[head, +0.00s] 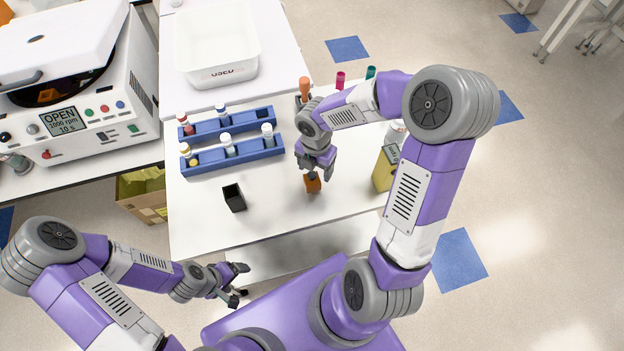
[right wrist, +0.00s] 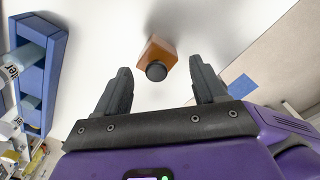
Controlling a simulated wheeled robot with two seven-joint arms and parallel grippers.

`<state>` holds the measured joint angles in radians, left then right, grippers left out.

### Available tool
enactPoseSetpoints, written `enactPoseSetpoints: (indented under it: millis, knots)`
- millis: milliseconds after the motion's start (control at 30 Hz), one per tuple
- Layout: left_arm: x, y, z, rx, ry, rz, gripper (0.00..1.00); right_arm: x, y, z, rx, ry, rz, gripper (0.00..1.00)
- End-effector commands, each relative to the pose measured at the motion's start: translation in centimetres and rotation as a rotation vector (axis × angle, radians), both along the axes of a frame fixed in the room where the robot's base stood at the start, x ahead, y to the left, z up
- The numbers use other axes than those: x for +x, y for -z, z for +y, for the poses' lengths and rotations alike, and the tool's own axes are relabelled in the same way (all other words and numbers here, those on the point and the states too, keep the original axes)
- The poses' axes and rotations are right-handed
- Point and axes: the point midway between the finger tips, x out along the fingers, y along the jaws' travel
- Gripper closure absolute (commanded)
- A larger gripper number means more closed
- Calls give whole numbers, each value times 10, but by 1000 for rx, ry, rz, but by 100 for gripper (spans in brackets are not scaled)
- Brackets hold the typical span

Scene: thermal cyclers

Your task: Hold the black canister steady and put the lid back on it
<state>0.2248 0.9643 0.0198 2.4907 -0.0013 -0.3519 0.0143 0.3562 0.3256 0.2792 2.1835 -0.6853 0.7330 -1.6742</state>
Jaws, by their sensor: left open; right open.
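The black canister (head: 233,198) stands open-topped near the front of the white table. An orange block-shaped piece with a black round knob, apparently the lid (head: 313,185), sits on the table to the right of the canister. In the right wrist view the lid (right wrist: 161,49) lies between and just beyond the fingertips, its knob facing the camera. My right gripper (head: 313,173) is open above the lid and points down; I see no contact. My left gripper (head: 240,282) is open and empty, in front of the table's near edge, below the canister in the picture.
Two blue racks (head: 240,157) with capped tubes lie behind the canister. A white bin (head: 216,70) stands at the back. A yellow container (head: 384,170) is at the right, partly behind my right arm. A centrifuge (head: 85,105) stands at the left. The table between canister and lid is clear.

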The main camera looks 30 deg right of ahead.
Motion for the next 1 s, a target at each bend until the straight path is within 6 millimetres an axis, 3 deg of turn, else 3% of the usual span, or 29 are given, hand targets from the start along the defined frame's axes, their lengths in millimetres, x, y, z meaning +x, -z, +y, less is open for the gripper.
enactPoseSetpoints:
  millis: [100,300,700,900,1000]
  knots:
    - [0,10,0,0,0,0,19,0,22,8,2,-3,5,30]
    - [0,18,0,0,0,0,19,1,45,10,1,0,3,30]
    - [0,18,0,0,0,0,19,1,46,10,1,0,1,30]
    - [0,18,0,0,0,0,19,1,46,10,1,0,1,60]
    - [0,18,0,0,0,0,19,1,46,10,1,0,1,64]
